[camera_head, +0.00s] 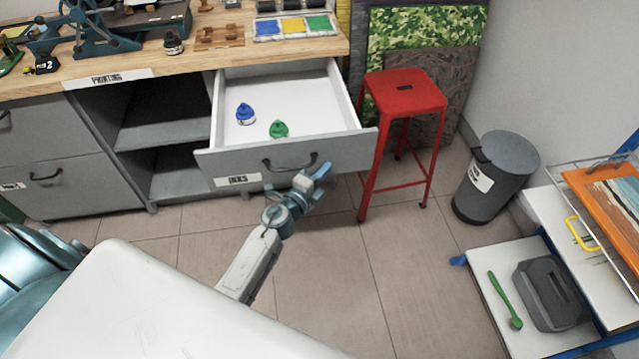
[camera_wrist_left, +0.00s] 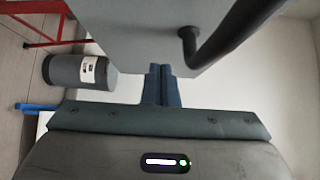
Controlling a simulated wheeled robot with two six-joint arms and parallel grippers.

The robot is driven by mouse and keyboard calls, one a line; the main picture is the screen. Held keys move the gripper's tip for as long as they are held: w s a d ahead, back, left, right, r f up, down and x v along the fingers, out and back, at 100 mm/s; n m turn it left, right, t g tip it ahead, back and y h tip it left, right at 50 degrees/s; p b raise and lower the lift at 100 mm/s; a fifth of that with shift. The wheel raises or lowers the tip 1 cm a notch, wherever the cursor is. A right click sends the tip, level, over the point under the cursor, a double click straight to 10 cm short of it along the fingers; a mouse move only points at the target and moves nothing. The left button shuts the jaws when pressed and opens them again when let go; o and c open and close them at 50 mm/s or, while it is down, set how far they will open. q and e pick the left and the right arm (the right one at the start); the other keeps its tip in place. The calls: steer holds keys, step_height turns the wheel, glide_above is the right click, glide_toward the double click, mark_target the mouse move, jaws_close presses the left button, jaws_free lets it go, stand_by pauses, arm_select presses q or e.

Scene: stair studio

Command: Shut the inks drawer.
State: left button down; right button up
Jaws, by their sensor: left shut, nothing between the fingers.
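The inks drawer (camera_head: 344,148) is pulled out under the worktop, with a grey front, a dark handle (camera_head: 290,162) and an "INKS" label (camera_head: 237,179). A blue ink bottle (camera_head: 245,115) and a green ink bottle (camera_head: 279,129) stand inside it. My left gripper (camera_head: 321,171) is shut and empty, just before the drawer front, right of the handle. In the left wrist view its closed fingers (camera_wrist_left: 161,84) are close to the drawer front (camera_wrist_left: 135,35), with the handle (camera_wrist_left: 190,45) beside them. I cannot tell whether they touch it. My right gripper is not in view.
A red stool (camera_head: 404,93) stands right beside the open drawer. A grey bin (camera_head: 497,175) and a low white shelf unit (camera_head: 492,278) are farther right. Open shelves (camera_head: 165,130) lie left of the drawer. The tiled floor before the drawer is mostly clear.

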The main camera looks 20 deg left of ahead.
arm_select(q)
steer(key=shift+w+a, duration=0.5)
steer(key=shift+w, duration=0.1)
